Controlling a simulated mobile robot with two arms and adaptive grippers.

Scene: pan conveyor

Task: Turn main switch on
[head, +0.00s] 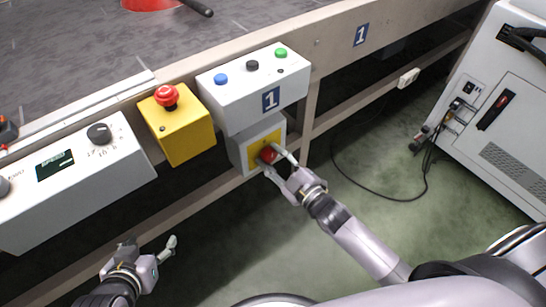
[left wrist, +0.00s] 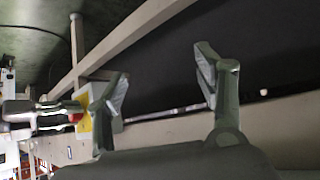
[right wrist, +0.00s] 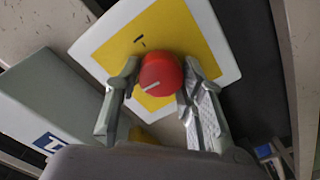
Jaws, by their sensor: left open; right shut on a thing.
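The main switch is a red rotary knob (head: 267,154) on a yellow plate, on the front of a grey box (head: 241,158) under the conveyor's edge. In the right wrist view the knob (right wrist: 161,75) has a white line pointing to the lower left. My right gripper (head: 275,157) has its fingers on both sides of the knob and is shut on it; its fingers (right wrist: 158,88) also show in the right wrist view. My left gripper (head: 152,246) is open and empty, low in front of the conveyor frame. The left wrist view shows its spread fingers (left wrist: 163,75).
Above the switch is a white box (head: 255,88) with blue, black and green buttons. A yellow box (head: 179,127) with a red emergency button is left of it. A white control panel (head: 70,180) is further left. A white cabinet (head: 500,110) stands at the right.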

